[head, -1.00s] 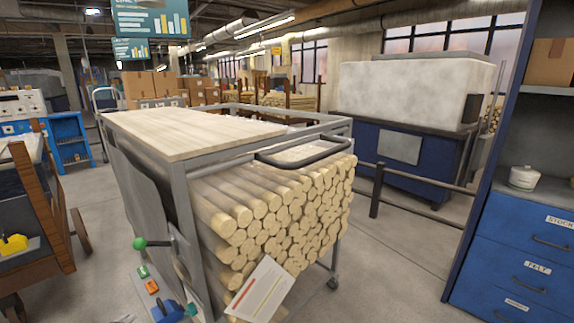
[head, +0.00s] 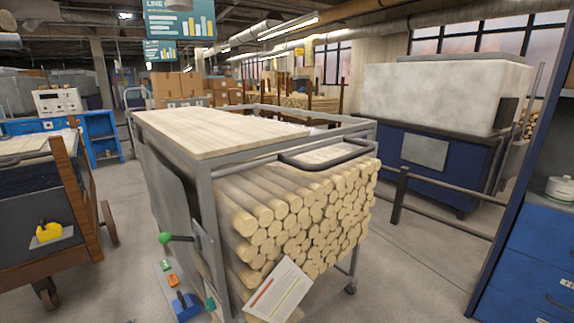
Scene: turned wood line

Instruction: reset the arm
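Neither of my grippers nor my arms shows in the head view. A metal-framed cart (head: 205,190) stands in the middle, close in front of me. It holds a stack of round wooden dowels (head: 300,215) with their cut ends facing right and toward me. A pale wooden board (head: 215,132) lies on its top. A lever with a green knob (head: 166,238) sticks out at its left front corner. A sheet of paper (head: 278,290) with red and yellow lines sits at its lower front.
A wooden cart (head: 65,190) with a yellow object (head: 48,231) stands at left. A blue drawer cabinet (head: 540,245) is at right. A dark rail (head: 445,212) and a blue machine base (head: 470,165) stand behind. Bare floor (head: 415,285) lies between cart and cabinet.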

